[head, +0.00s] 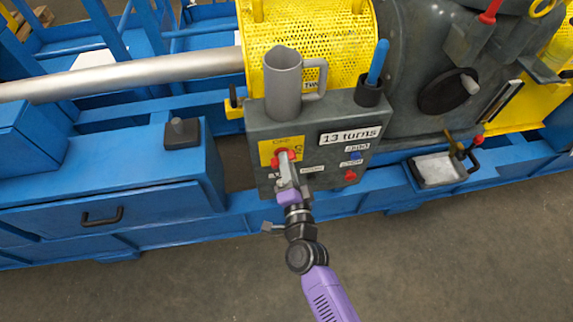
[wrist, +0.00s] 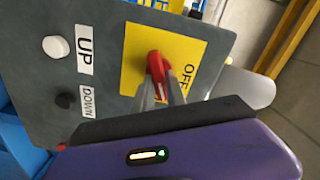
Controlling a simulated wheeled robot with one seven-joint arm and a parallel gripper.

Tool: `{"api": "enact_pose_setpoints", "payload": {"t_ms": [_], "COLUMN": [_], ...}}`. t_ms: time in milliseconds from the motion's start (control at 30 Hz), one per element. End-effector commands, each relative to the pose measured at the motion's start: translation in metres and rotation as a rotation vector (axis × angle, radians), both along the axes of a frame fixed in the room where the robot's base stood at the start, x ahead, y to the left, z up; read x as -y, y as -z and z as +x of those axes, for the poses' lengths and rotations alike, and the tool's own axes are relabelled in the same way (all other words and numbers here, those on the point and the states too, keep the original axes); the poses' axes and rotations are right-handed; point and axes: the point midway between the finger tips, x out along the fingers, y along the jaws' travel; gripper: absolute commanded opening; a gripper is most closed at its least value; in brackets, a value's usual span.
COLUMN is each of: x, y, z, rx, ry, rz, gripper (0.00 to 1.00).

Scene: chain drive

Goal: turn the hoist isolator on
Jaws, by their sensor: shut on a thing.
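The isolator is a red handle (wrist: 154,62) on a yellow plate (wrist: 130,58) with the word OFF on it, fixed to a grey control box. In the head view the red handle (head: 291,154) is on the box's left front, partly hidden by the fingers. My gripper (head: 284,164) reaches it from below and in front. In the wrist view my gripper (wrist: 161,86) has its two grey fingers shut on the handle, one on each side. The fingers hide part of the handle, so I cannot tell its exact setting.
A grey mug (head: 283,90) and a cup with a blue-handled tool (head: 377,62) stand on top. Blue frame beams lie behind; the floor in front is clear.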

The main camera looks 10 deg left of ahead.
Motion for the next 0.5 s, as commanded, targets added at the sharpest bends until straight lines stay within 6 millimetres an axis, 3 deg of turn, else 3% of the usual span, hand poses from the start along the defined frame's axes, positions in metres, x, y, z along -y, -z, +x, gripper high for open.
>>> {"api": "enact_pose_setpoints", "payload": {"t_ms": [500], "x": [0.0012], "y": [0.0042], "z": [0.0001], "rx": [-0.106], "ry": [0.000], "rz": [0.365], "gripper": [0.00]}}
